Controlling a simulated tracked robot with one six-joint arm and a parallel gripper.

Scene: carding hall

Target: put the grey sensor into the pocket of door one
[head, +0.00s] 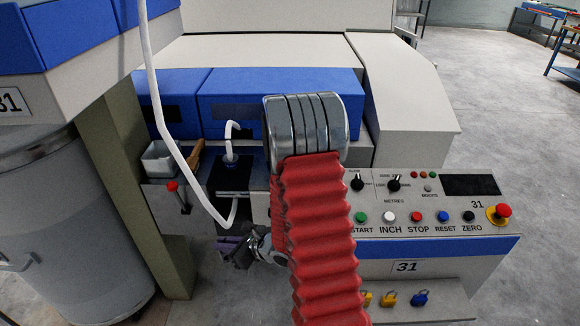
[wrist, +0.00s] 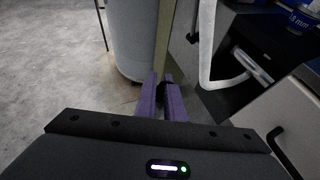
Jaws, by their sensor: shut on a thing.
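My gripper (head: 238,250) is low beside the machine, left of the control panel, partly behind my red arm. In the wrist view its two purple fingers (wrist: 162,88) are closed on a small dark thing (wrist: 161,85), mostly hidden between them. I cannot tell from its look whether this is the grey sensor. No other grey sensor stands out. Blue panels (head: 180,95) run along the machine front, but I see no marking for door one and cannot make out its pocket. A dark opening with a pale bar (wrist: 252,65) lies to the right of the fingers in the wrist view.
A white hose (head: 160,90) hangs down close to my gripper, also in the wrist view (wrist: 207,45). A grey can (head: 60,220) and a green post (head: 135,170) stand left. The control panel (head: 440,205) with an emergency stop is right. Open floor lies left in the wrist view.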

